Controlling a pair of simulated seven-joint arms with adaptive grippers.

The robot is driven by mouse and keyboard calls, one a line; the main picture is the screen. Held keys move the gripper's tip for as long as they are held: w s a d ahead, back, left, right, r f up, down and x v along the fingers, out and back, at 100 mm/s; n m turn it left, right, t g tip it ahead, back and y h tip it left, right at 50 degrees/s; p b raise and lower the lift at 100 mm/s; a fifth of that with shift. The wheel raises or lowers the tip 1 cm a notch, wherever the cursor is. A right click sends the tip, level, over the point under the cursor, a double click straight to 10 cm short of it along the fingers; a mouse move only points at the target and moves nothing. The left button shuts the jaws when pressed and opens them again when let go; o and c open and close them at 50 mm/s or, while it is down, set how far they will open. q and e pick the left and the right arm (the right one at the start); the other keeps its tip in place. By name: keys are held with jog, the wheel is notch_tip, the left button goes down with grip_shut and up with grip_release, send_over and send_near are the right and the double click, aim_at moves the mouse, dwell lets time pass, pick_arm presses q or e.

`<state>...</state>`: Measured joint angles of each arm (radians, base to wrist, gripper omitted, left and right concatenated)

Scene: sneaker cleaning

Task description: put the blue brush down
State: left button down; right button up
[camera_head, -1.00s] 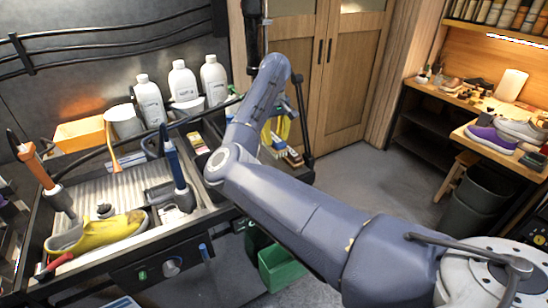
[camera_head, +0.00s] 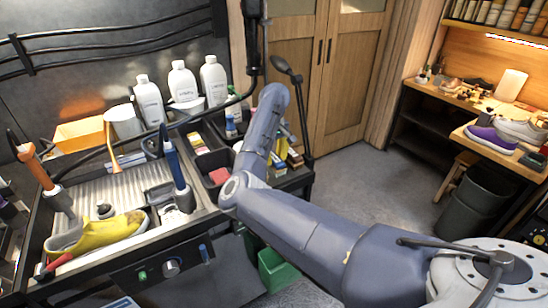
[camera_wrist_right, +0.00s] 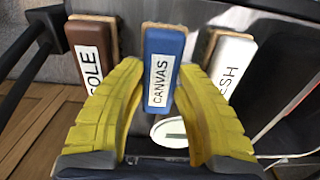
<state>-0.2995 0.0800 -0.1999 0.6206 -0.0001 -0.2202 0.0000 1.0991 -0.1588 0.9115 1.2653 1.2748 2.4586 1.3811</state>
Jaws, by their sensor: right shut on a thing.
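The blue brush, a block with a white label reading CANVAS, shows in the right wrist view (camera_wrist_right: 165,50) between the two yellow fingers of my right gripper (camera_wrist_right: 162,80). The fingers are shut on its sides. It is lined up between a brown brush marked SOLE (camera_wrist_right: 92,50) and a white-faced brush whose label is partly covered (camera_wrist_right: 232,62). I cannot tell whether the blue brush rests on anything. In the head view my right arm hides most of the gripper and the blue brush. My left gripper is not in view.
A sink tray with a yellow shoe (camera_head: 108,232) is at the left in the head view. White bottles (camera_head: 182,82) stand behind it. A black lamp arm (camera_head: 296,100) rises near my right arm. A green bin (camera_head: 275,268) is below, with open floor to the right.

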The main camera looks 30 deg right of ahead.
aim_at(274, 157)
jog(key=shift+f, duration=0.1)
jog(key=o, duration=1)
jog(key=shift+o, duration=0.2)
notch_tip(274, 157, up, 12)
dwell(0.4)
